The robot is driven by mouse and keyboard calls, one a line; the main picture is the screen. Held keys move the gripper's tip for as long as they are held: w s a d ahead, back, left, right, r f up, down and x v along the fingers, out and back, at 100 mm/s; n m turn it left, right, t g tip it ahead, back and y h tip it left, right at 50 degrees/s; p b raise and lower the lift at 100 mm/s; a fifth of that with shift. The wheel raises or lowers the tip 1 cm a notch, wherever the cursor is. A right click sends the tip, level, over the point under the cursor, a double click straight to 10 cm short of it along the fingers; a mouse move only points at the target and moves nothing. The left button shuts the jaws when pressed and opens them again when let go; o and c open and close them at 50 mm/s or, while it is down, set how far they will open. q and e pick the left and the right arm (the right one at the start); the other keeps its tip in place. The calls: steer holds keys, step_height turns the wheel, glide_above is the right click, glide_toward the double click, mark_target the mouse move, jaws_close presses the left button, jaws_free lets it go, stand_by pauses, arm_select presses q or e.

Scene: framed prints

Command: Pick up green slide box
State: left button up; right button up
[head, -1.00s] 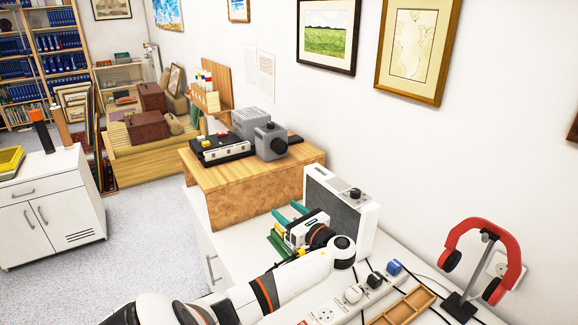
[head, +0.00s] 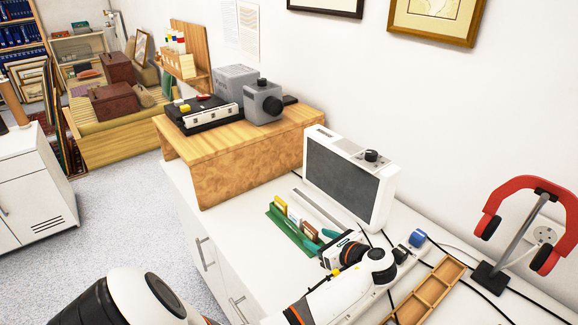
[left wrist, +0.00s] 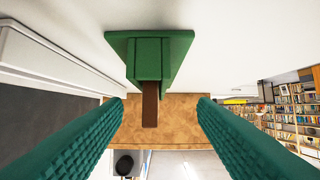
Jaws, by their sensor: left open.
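A green long, low piece (head: 287,232), which I take to be the slide box, stands on the white cabinet top, in front of the grey-fronted device. Narrow upright pieces, yellow, white and brown, show along it. In the left wrist view a green stepped block (left wrist: 150,58) with a brown strip (left wrist: 150,103) shows ahead, between the lines of the fingers. My left gripper (head: 317,240) is at the near right end of the green piece, its teal fingers apart. In the left wrist view the open fingers (left wrist: 160,103) hold nothing. My right gripper is not visible.
A white device with a grey front (head: 345,178) stands close behind the gripper. A wooden riser (head: 240,160) bears a black case and a grey projector.

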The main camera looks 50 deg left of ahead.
mark_target(308, 233)
arm_select(q)
steer(key=x, duration=0.7)
steer(key=shift+w+d+f, duration=0.15)
steer(key=shift+w+f, duration=0.1)
steer(key=shift+w, duration=0.1)
steer(key=shift+c, duration=0.4)
steer(key=shift+r, duration=0.1)
jaws_close()
